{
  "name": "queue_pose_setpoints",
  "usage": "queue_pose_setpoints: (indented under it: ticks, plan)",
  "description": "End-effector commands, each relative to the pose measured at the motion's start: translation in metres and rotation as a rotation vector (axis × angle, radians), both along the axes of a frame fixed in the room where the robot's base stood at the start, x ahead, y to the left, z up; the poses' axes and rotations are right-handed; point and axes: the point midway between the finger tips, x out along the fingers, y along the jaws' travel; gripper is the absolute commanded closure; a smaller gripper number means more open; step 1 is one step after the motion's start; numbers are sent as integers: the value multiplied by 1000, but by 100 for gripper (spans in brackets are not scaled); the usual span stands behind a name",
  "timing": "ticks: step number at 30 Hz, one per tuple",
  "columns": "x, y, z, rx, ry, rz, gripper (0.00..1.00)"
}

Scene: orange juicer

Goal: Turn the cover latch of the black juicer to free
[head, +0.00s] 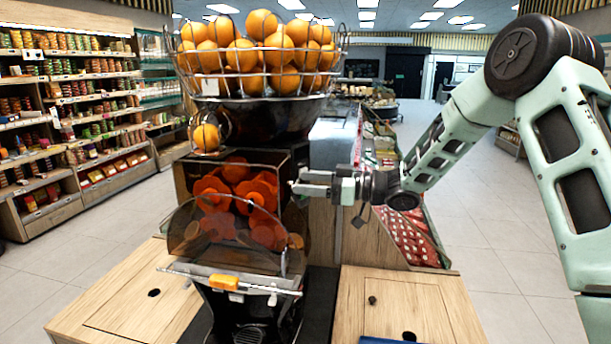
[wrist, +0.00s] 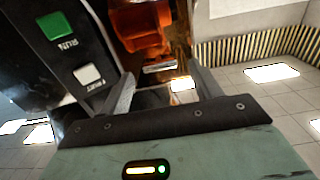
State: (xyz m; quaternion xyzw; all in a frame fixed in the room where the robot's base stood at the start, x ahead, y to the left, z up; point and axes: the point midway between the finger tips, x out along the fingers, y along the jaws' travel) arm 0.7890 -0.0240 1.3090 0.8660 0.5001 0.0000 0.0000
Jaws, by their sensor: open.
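The black juicer (head: 322,240) stands in the middle of the head view. Its see-through front cover (head: 186,236) hangs tilted over orange-red pressing parts (head: 236,190). My gripper (head: 296,181) is at the right side of the juicer, level with these parts, pointing left. In the wrist view my gripper (wrist: 161,76) has its two fingers apart. A small light metal piece (wrist: 160,67) shows between the fingertips, just below an orange-red part (wrist: 138,25). I cannot tell whether it is the cover latch or whether the fingers touch it. The latch is not clear in the head view.
A wire basket of oranges (head: 262,52) tops the juicer. A black panel with a green button (wrist: 57,25) and a white button (wrist: 88,74) is close beside the left finger. A wooden counter (head: 430,300) flanks the juicer. Stocked shelves (head: 75,110) stand at left; the right aisle is clear.

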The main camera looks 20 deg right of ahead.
Motion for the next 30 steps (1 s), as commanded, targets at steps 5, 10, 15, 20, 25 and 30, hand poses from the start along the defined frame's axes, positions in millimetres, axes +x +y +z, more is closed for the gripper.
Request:
queue_pose_setpoints:
  ticks: [5, 10, 15, 20, 25, 30]
  plan:
    - [5, 9, 0, 0, 0, 0, 36]
    - [5, 10, 0, 0, 0, 0, 36]
    - [5, 9, 0, 0, 0, 0, 56]
    - [5, 9, 0, 0, 0, 0, 81]
    - [5, 9, -1, -4, -8, 0, 81]
    - [5, 9, -3, -28, -49, 0, 81]
